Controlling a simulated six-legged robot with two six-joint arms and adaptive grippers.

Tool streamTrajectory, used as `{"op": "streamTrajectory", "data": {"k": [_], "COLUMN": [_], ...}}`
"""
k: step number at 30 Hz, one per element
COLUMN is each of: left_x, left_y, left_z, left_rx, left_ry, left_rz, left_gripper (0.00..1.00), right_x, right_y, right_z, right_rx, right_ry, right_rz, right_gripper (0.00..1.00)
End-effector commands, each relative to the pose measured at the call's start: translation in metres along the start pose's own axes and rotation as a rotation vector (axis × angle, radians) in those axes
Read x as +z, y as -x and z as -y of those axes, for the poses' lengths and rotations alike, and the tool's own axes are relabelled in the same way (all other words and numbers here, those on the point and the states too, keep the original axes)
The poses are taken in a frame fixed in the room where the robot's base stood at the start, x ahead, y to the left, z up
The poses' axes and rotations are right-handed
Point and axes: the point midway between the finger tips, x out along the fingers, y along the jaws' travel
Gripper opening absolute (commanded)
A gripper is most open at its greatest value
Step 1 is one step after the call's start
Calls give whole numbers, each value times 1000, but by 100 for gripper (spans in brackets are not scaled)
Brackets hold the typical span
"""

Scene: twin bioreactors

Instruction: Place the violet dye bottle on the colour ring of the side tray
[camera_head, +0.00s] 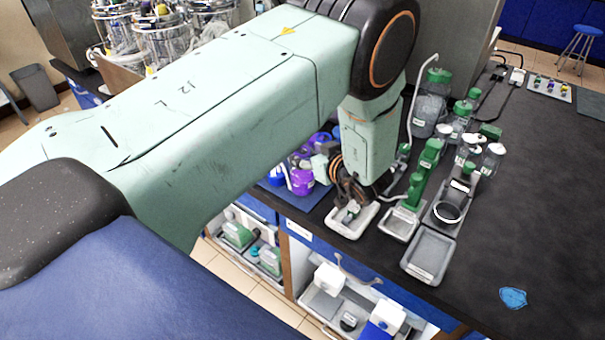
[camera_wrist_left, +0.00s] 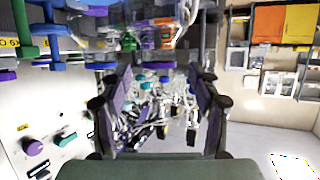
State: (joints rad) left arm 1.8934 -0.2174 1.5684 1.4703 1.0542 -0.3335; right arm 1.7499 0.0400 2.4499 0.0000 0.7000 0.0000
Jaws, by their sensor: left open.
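Violet, round-bodied containers (camera_head: 302,181) stand on a blue mat or tray (camera_head: 318,196) at the bench's left edge, partly hidden behind my left arm. I cannot tell which of them is the violet dye bottle. No colour ring can be made out for sure. My left gripper shows in the wrist view (camera_wrist_left: 160,75) with its two fingers apart and nothing clearly held between them. In the head view my left wrist hangs just right of the violet containers, and its fingers are hard to make out. My right gripper is not in view.
Grey trays (camera_head: 429,256) and green-capped bottles (camera_head: 432,104) crowd the bench right of my wrist. A ring-shaped part (camera_head: 447,212) lies among them. A blue patch (camera_head: 513,298) lies near the front. The bench's right part is mostly clear.

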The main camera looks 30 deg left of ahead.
Motion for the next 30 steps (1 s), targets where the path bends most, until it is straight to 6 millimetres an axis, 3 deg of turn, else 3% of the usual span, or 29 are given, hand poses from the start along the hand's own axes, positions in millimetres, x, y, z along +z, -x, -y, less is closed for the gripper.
{"op": "streamTrajectory", "data": {"k": [6,16,30], "left_x": [1,2,1], "left_y": [-30,-36,-36], "left_z": [-3,-3,-3], "left_rx": [-2,0,0], "left_ry": [1,-1,-1], "left_rz": [2,1,1], "left_gripper": [62,62,22], "right_x": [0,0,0], "right_y": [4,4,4], "right_z": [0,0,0], "right_rx": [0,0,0], "right_ry": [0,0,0], "right_rz": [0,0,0], "right_gripper": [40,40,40]}}
